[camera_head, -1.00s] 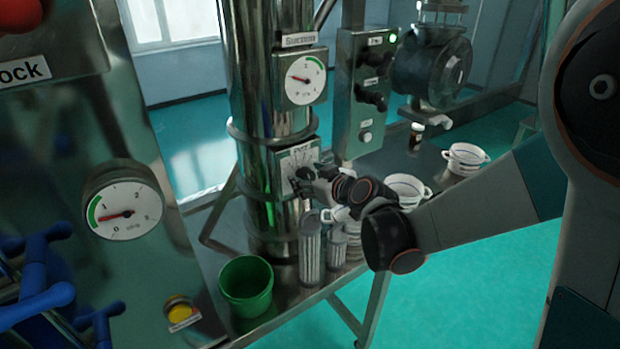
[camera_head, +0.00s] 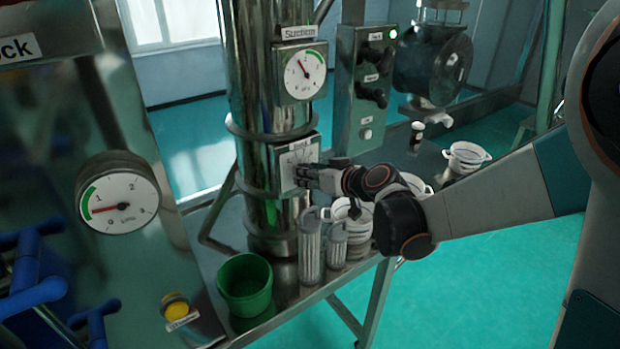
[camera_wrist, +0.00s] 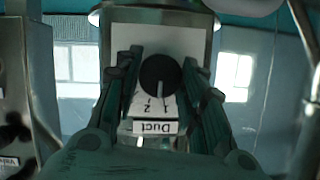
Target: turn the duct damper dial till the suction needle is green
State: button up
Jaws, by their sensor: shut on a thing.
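The Suction gauge (camera_head: 303,75) is on the steel duct. Its red needle points up and left, and the green arc is at the upper right, so the needle lies left of the green. The damper dial plate (camera_head: 299,153) is below it. My gripper (camera_head: 303,177) is at that plate and hides the dial in the head view. In the wrist view the black round dial (camera_wrist: 159,72) sits between the two fingers of my gripper (camera_wrist: 162,85), which is shut on it. A white pointer line on the dial points down, above the "Duct" label.
Another gauge (camera_head: 119,205) is on the panel at left. A green bucket (camera_head: 246,284), mesh cylinders (camera_head: 310,248) and white pots (camera_head: 466,158) stand on the steel bench below and beside my arm. A switch box (camera_head: 362,95) is right of the duct.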

jog(key=shift+m+g+y+b, duration=0.35)
jog(key=shift+m+b, duration=0.2)
jog(key=shift+m, duration=0.25)
jog(key=o, duration=1)
jog(key=shift+o, duration=0.2)
jog(key=v, duration=1.2)
jog(key=shift+f, duration=0.15)
jog(key=shift+w+d, duration=0.1)
jog(key=shift+d, duration=0.05)
